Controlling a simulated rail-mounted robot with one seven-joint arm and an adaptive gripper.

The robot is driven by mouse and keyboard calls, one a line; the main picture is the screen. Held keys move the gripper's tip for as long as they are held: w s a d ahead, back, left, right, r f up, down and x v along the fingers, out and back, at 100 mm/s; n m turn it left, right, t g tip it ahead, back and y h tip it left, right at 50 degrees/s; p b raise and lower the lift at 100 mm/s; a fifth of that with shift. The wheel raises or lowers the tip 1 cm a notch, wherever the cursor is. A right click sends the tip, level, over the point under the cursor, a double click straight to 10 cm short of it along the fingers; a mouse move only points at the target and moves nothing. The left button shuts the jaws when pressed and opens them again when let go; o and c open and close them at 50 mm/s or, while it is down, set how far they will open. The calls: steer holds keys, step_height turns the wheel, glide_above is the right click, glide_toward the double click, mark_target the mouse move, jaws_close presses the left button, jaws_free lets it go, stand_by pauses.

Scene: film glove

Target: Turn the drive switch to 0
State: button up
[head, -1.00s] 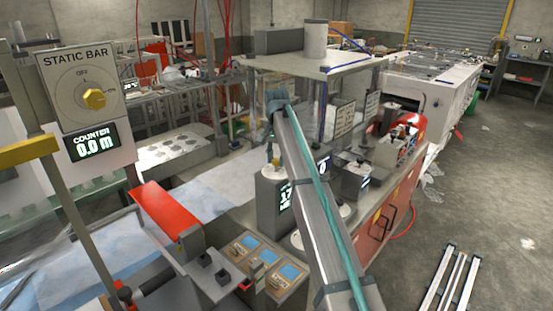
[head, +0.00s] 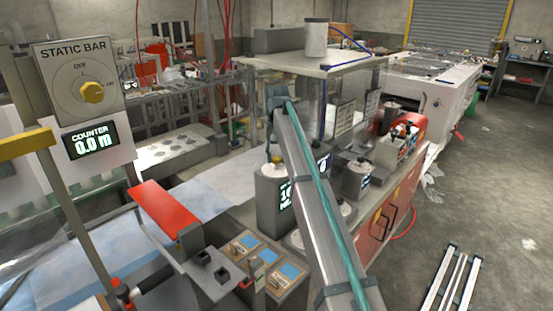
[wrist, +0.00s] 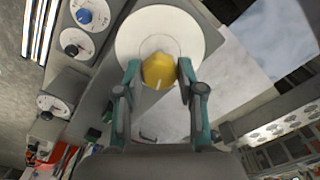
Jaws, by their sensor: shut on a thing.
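In the wrist view a yellow knob (wrist: 157,72) stands on a round white dial (wrist: 135,32). My gripper (wrist: 158,66) has one teal-linked finger on each side of the knob and is shut on it. A pale mark shows on the knob, pointing toward the bottom of the wrist view. I cannot read any lettering on the dial, so I cannot tell where 0 is. In the head view the knob (head: 276,159) is small, on top of a grey box (head: 268,195) with a lit display. My arm hides part of this box and the gripper is hard to make out.
Other dials with a blue knob (wrist: 84,16) and dark knobs (wrist: 72,49) lie left of the gripper in the wrist view. A STATIC BAR panel (head: 78,85) with its own yellow knob stands far left in the head view. A clear-walled frame (head: 340,66) rises behind my arm.

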mark_target(277, 158)
steer(key=n+b, duration=0.1)
steer(key=n, duration=0.5)
steer(key=n+b, duration=0.1)
steer(key=n, duration=0.5)
steer(key=shift+n, duration=0.3)
stand_by(0.4)
steer(key=o, duration=1.1)
steer(key=shift+o, duration=0.2)
steer(key=shift+r, duration=0.1)
step_height(277, 158, up, 12)
